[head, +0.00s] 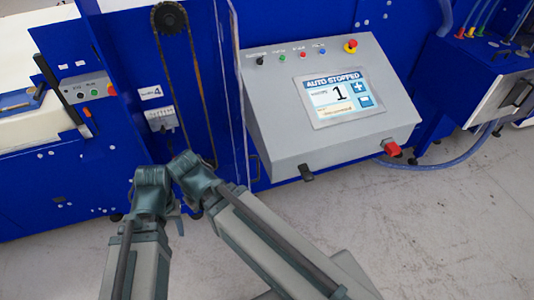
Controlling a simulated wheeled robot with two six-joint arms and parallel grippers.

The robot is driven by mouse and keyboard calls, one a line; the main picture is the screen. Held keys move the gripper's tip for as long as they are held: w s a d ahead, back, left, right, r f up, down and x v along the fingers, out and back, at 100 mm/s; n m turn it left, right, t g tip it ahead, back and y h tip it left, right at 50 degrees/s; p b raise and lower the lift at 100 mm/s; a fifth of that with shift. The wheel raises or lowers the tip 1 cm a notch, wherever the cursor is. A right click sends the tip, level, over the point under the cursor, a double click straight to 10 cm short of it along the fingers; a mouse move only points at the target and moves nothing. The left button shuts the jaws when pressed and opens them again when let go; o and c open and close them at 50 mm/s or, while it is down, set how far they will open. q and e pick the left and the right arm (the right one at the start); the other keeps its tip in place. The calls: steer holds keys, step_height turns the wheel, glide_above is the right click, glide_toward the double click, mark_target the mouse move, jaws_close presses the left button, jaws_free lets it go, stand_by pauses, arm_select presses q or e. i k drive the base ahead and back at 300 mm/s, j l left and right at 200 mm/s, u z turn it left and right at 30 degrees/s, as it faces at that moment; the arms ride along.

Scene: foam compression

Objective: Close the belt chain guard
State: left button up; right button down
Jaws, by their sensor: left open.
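The belt chain guard (232,80) is a thin clear panel, seen nearly edge-on between the chain and the grey control box. It stands out from the blue machine, swung open. The chain (203,90) is uncovered and hangs in a long loop from a dark sprocket (170,18). A small dark handle (255,168) shows by the guard's lower end; I cannot tell if it belongs to it. My left gripper (176,222) is open and empty, low in front of the machine, left of the guard and apart from it. My right gripper is hidden behind its wrist.
The grey control box (265,130) juts out right of the guard, its screen reading "AUTO STOPPED". A red knob (392,149) sits on its lower right edge. A blue hose (440,160) lies at the right. A white-topped conveyor (35,120) is at the left. The floor in front is clear.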

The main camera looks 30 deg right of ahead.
mark_target(228, 26)
steer(key=k+l, duration=0.15)
steer(key=l, duration=0.25)
steer(key=k+l+u, duration=0.1)
steer(key=l, duration=0.3)
steer(key=k+l+u, duration=0.1)
steer(key=l, duration=0.3)
steer(key=k+l, duration=0.25)
steer(key=l, duration=0.15)
